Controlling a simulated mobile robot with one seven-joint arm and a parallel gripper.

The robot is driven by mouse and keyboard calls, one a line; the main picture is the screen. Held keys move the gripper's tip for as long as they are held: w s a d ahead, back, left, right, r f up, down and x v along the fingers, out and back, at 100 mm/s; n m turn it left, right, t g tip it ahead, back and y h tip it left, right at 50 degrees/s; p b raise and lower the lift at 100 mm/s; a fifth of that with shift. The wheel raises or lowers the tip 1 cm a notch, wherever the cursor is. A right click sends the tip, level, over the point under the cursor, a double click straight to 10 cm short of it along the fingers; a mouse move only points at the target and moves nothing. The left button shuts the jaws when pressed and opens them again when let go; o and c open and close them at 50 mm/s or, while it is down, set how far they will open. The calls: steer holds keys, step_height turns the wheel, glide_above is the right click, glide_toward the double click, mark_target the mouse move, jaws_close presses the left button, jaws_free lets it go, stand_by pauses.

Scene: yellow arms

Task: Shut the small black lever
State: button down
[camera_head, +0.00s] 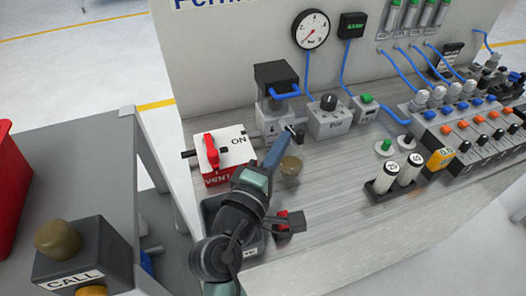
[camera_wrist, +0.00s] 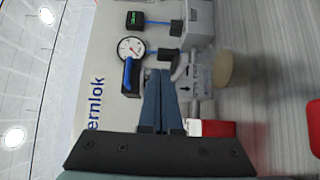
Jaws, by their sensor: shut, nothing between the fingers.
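A small black lever-like part (camera_head: 299,134) shows beside the fingertips, at the lower right of a grey valve body (camera_head: 270,121); its exact position is hard to read. The valve has a black top block (camera_head: 276,76) with a blue handle (camera_head: 284,91). My gripper (camera_head: 290,129) is shut and empty, its tips at the front of the valve body. In the wrist view, the blue fingers (camera_wrist: 160,72) lie together, pointing at the valve. A dark part (camera_wrist: 170,55) lies just beyond the tips; I cannot tell whether they touch it.
A white box with a red handle (camera_head: 210,149) is left of my gripper. A brown knob (camera_head: 291,166) stands close on its right, and a red-and-black part (camera_head: 290,222) lies in front. A regulator box (camera_head: 330,122) and a gauge (camera_head: 311,29) are behind. Open bench lies front right.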

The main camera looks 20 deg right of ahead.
steer(key=shift+d, duration=0.4)
